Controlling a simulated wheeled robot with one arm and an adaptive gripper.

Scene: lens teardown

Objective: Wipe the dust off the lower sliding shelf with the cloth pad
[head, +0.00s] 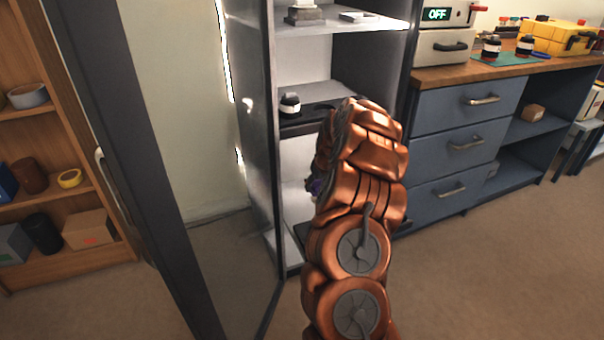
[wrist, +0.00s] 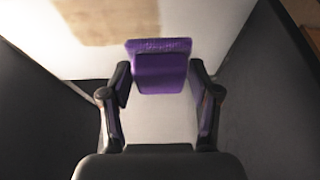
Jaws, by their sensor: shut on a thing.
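My gripper (wrist: 160,82) is shut on the purple cloth pad (wrist: 160,68), which sits between the two fingertips in the wrist view. A tan dust patch (wrist: 108,18) lies on a pale shelf surface (wrist: 225,22), beyond the pad at the upper left. The pad's near edge is apart from the patch in the picture; whether the pad touches the shelf I cannot tell. In the head view my arm reaches into the open cabinet and hides most of its lower part. A bit of purple shows at the arm's left edge. The lower shelf (head: 294,212) is only partly visible there.
The cabinet's upper shelf (head: 345,26) holds small items. A dark middle shelf (head: 300,128) holds a black-and-white jar (head: 290,105). The open cabinet door (head: 130,110) stands left. A blue drawer unit (head: 465,145) is close on the right. Dark walls flank the shelf in the wrist view.

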